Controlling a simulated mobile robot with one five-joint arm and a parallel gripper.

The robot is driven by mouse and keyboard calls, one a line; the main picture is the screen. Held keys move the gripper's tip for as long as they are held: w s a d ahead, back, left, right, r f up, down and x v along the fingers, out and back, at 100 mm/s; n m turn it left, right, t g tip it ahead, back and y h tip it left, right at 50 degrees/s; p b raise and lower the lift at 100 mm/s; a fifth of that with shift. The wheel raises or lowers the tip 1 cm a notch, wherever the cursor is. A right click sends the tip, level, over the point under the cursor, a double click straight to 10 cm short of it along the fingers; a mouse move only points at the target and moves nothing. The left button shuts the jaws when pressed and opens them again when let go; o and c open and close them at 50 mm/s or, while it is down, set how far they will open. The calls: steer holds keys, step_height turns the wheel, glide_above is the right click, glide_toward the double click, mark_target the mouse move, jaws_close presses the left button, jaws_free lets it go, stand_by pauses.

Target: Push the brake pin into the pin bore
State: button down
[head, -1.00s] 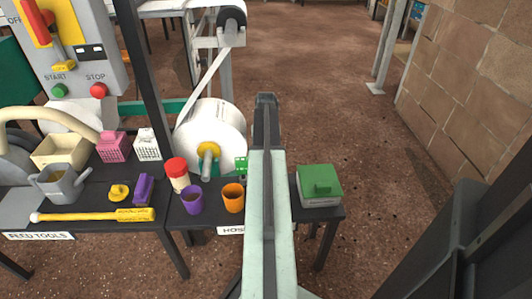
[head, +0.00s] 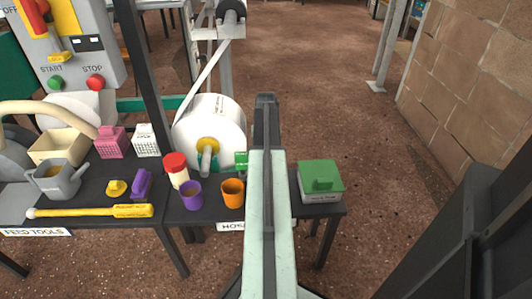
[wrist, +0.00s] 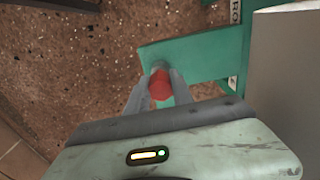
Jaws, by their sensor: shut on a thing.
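In the wrist view my gripper (wrist: 157,92) is shut on a red round-ended piece (wrist: 160,84), which looks like the brake pin. Its grey fingers close around the red piece from both sides. The red piece lies over a green flat part (wrist: 195,54), close to its left end. I cannot tell whether the piece touches that part. The pin bore is not visible. In the head view my own arm covers the gripper and the pin.
An orange cup (head: 232,193), a purple cup (head: 191,196) and a red-lidded jar (head: 177,172) stand nearby. A green-lidded box (head: 320,181) is right. A brick wall (head: 480,95) stands far right.

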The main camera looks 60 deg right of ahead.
steer(key=shift+f+b, duration=0.9)
steer(key=shift+f, duration=0.1)
steer(key=c, duration=1)
jaws_free()
steer(key=shift+c, duration=0.2)
steer(key=shift+r, duration=0.1)
steer(key=shift+r+p, duration=2.7)
steer(key=shift+p, duration=0.1)
step_height(320, 180, up, 8)
steer(key=p, duration=0.7)
steer(key=shift+p, duration=0.4)
steer(key=shift+f, duration=0.1)
